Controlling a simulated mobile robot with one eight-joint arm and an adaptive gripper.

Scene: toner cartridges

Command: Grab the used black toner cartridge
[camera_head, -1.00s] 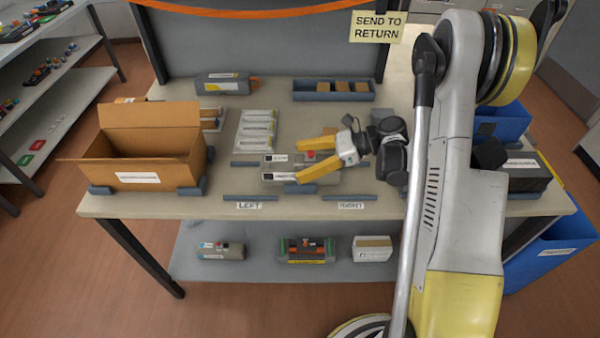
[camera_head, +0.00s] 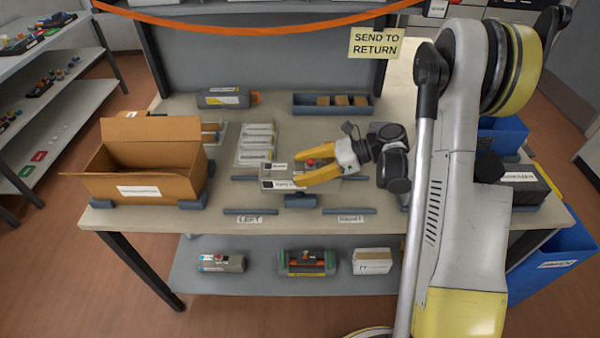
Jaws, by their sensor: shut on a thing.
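A grey cartridge with white-and-dark labels (camera_head: 279,186) lies at the middle of the table, lengthwise toward my gripper (camera_head: 286,169). The yellow fingers reach in from the right and are shut on it, one on the far side and one on the near side. A red knob (camera_head: 310,162) shows between the fingers. The fingers hide part of the cartridge. I cannot tell whether it is clear of its dark support (camera_head: 300,201). Its label is too small to read for colour or used state.
An open cardboard box (camera_head: 146,192) stands at the left. White packs (camera_head: 257,143), another grey cartridge (camera_head: 222,98) and a blue-grey tray (camera_head: 306,108) lie behind. Dark rails marked LEFT (camera_head: 249,219) and RIGHT edge the front. Blue bins (camera_head: 555,258) stand at the right.

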